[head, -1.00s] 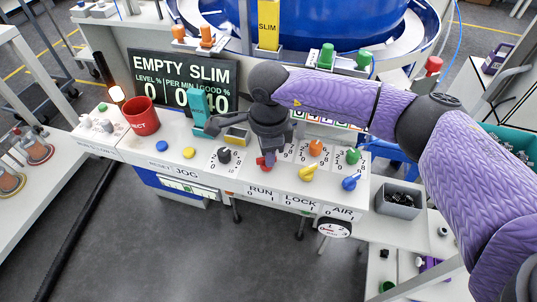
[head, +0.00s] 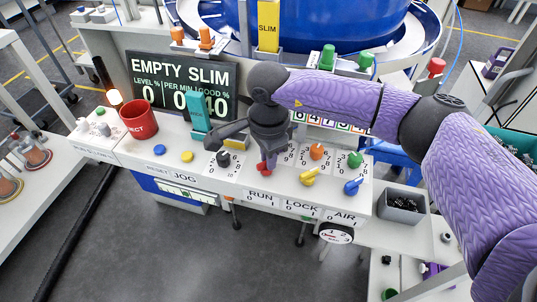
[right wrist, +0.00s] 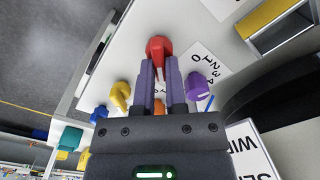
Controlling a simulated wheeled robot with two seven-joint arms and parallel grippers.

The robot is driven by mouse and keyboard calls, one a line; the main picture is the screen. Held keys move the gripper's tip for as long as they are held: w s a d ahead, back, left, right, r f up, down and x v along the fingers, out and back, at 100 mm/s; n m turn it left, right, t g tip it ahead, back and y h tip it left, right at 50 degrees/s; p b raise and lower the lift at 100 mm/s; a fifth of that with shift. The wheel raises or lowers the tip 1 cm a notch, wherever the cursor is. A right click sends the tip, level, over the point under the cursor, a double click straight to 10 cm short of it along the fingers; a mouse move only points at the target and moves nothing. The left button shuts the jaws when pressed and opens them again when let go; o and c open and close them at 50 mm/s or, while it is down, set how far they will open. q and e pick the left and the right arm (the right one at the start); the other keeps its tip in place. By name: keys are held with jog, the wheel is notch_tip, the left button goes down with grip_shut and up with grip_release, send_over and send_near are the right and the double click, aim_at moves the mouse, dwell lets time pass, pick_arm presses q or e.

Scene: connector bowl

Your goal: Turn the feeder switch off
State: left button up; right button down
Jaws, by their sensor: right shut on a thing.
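A red knob (head: 265,168) stands on the white sloping panel behind the RUN label (head: 259,195), which has marks 0 and 1. My right gripper (head: 267,158) reaches down over it, its fingers shut on the knob. In the right wrist view the red knob (right wrist: 158,46) shows between and beyond the two purple fingers (right wrist: 158,72). The gripper hides part of the knob in the head view, and I cannot tell which mark it points to. My left gripper is not in view.
A black knob (head: 223,158), an orange knob (head: 317,151), a green knob (head: 355,159), a yellow switch (head: 309,176) and a blue switch (head: 353,186) stand close by. A red cup (head: 138,122) and teal block (head: 199,112) stand left. The blue bowl (head: 300,22) is behind.

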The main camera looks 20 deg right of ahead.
jog(key=c, duration=0.7)
grip_release()
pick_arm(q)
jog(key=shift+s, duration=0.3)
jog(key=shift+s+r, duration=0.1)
pick_arm(e)
jog(key=shift+r, duration=0.1)
